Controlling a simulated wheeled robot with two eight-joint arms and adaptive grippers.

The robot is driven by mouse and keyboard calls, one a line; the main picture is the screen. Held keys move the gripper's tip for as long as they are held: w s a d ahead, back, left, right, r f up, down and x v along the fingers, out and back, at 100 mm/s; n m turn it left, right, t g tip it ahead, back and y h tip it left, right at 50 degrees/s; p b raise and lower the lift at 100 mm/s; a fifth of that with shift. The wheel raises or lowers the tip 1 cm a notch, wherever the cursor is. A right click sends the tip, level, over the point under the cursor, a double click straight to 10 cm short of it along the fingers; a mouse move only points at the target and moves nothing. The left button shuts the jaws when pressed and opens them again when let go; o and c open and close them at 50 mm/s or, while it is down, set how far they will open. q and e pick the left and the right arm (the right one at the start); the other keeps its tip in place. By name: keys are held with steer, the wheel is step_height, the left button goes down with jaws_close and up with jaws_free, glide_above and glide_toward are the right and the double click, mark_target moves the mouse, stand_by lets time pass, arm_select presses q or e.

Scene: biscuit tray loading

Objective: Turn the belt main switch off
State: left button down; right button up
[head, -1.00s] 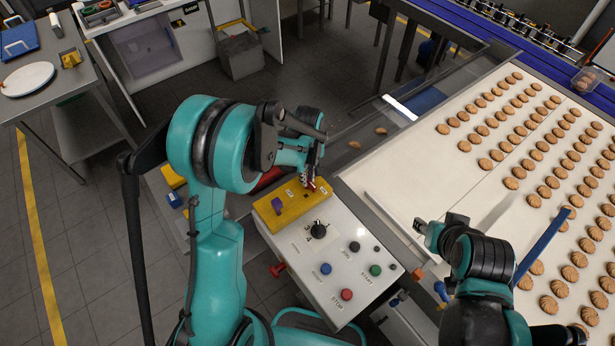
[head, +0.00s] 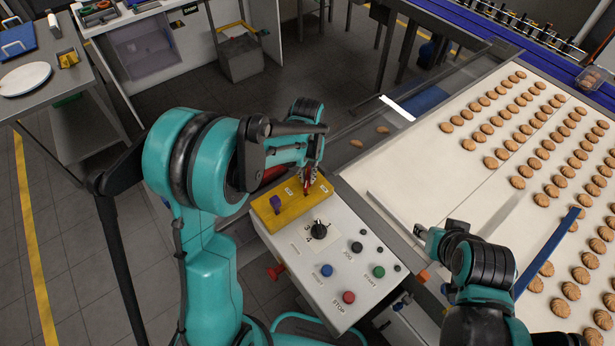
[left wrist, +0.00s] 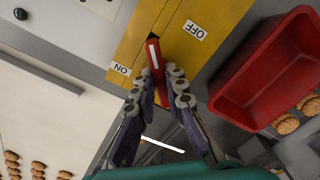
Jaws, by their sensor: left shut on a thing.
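The belt main switch has a red handle with a white stripe (left wrist: 154,60), set in a yellow plate (head: 265,214) at the top of the control panel. In the left wrist view the plate (left wrist: 222,18) carries an ON label (left wrist: 121,69) and an OFF label (left wrist: 195,30); the handle stands between them. My left gripper (left wrist: 165,76) is shut on the red handle; in the head view the gripper (head: 310,184) is over the plate's far end and partly hides the handle. My right gripper (head: 424,236) is beside the belt, its finger state unclear.
The white panel (head: 300,262) has a black rotary knob (head: 319,230) and several push buttons, including a red one (head: 348,297). A purple part (head: 275,203) stands on the yellow plate. The belt with biscuits lies right. A red bin (left wrist: 232,98) sits near the left gripper.

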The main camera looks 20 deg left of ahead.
mark_target(308, 177)
arm_select(q)
steer(key=m+b, duration=0.1)
steer(key=m, duration=0.3)
steer(key=shift+m, duration=0.3)
steer(key=shift+m+b, duration=0.6)
steer(key=shift+m, duration=1.3)
steer(key=c, duration=1.6)
jaws_free()
steer(key=shift+o, duration=0.2)
steer(key=shift+r, duration=0.1)
step_height(308, 177, up, 12)
